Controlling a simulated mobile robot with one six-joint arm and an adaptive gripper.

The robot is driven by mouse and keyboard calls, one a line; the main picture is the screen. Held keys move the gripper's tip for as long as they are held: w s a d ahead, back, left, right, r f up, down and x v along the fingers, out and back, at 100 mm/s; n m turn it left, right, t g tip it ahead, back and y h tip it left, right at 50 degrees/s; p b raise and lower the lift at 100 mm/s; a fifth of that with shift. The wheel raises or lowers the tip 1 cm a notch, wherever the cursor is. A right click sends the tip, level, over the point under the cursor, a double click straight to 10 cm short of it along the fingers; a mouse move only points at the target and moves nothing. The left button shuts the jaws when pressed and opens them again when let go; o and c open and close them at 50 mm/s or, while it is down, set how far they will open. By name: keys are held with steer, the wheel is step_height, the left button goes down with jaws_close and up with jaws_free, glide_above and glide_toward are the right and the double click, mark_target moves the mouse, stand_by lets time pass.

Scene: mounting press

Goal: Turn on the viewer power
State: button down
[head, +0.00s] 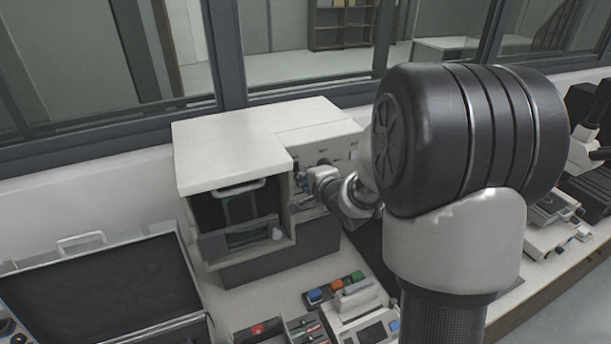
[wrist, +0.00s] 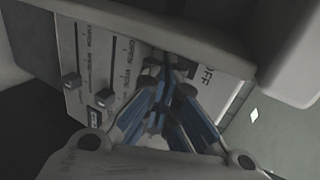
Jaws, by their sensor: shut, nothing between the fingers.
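A white-topped machine (head: 235,140) stands on the bench with a control panel (head: 333,152) on its recessed right part. In the wrist view the panel (wrist: 88,60) carries printed lettering, slots and small knobs, and the word OFF (wrist: 207,75) shows beside the fingertips. My gripper (head: 306,180) is at the panel in the head view. In the wrist view my gripper (wrist: 172,76) is shut and empty, its tips at or very near the panel beside the OFF lettering. The fingers hide the panel there, so I cannot see a power switch or its position, or tell whether the tips touch.
An open case (head: 110,290) lies at the left. Blue, red and green items (head: 335,287) and small devices stand in front of the machine. A microscope (head: 590,140) is at the far right. The machine's overhanging edge (wrist: 205,35) lies close to the fingers.

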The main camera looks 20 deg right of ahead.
steer(key=shift+w+f, duration=0.1)
steer(key=shift+w, duration=0.05)
steer(key=shift+r+p, duration=0.75)
steer(key=shift+r, duration=0.2)
steer(key=shift+a+f, duration=0.1)
